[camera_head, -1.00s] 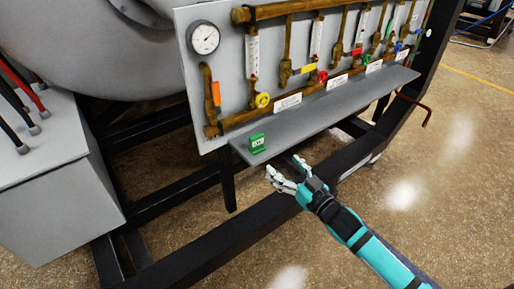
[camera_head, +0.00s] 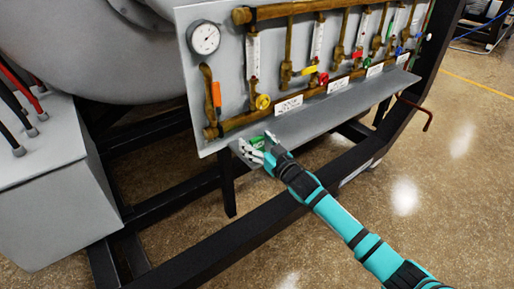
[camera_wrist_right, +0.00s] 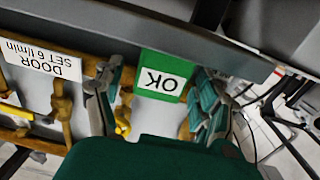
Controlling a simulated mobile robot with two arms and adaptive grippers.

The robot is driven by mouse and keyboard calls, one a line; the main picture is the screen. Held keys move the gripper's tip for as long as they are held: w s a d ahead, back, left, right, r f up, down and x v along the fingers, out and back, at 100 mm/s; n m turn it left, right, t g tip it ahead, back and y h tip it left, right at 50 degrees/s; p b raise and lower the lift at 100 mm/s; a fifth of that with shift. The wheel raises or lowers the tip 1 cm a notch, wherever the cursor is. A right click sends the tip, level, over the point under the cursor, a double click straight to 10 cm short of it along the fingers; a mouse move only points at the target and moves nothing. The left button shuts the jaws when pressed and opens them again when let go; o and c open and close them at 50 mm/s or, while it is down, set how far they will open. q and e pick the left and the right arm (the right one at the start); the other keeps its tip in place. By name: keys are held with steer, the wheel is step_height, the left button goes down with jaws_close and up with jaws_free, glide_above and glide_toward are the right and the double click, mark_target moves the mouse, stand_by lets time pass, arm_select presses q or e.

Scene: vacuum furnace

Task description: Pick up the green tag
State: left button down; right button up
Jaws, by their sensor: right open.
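The green tag (camera_head: 258,142) stands at the left end of the grey ledge, partly hidden by my right gripper in the head view. In the right wrist view the green tag (camera_wrist_right: 162,74) shows a white "OK" label, upside down, and sits between the two fingers. My right gripper (camera_head: 257,149) is open around the tag; I cannot tell whether the fingers touch it. It also shows in the wrist view (camera_wrist_right: 155,98), one finger on each side of the tag. My left gripper is not in view.
The grey ledge (camera_head: 345,102) runs under a panel with brass pipes, valves and a gauge (camera_head: 203,38). A white label (camera_wrist_right: 42,58) is left of the tag in the wrist view. Black frame beams (camera_head: 250,228) lie below.

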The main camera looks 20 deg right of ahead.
steer(key=shift+c, duration=0.3)
steer(key=c, duration=1)
steer(key=shift+r, duration=0.15)
